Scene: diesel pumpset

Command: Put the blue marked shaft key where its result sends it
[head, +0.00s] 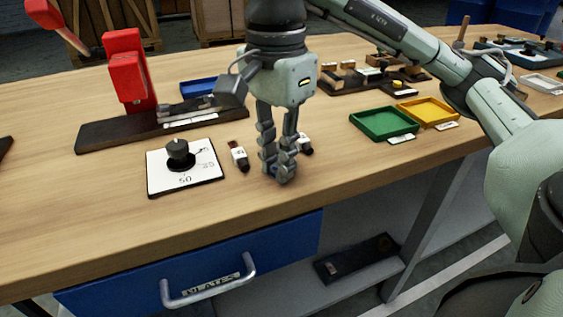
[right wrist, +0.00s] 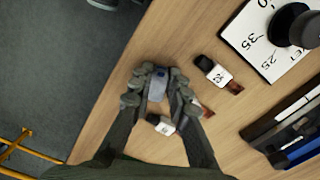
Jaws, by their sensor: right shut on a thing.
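My right gripper (head: 281,176) points down near the front edge of the bench, its fingers shut. In the right wrist view, the fingertips (right wrist: 157,84) are closed on a small blue-grey piece, seemingly the blue marked shaft key (right wrist: 157,88). Fingers hide most of it, and it cannot be made out in the head view. One small tagged piece (head: 239,155) lies left of the gripper; it also shows in the right wrist view (right wrist: 214,71). Another tagged piece (head: 305,145) lies just behind and right of the fingers, partly hidden. My left gripper is not in view.
A white dial plate with a black knob (head: 183,160) lies at left. Behind it is a red lever device (head: 127,68) on a dark base, with a blue tray (head: 199,88). Green (head: 385,136) and yellow (head: 452,118) trays stand at right. A blue drawer (head: 120,292) is below.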

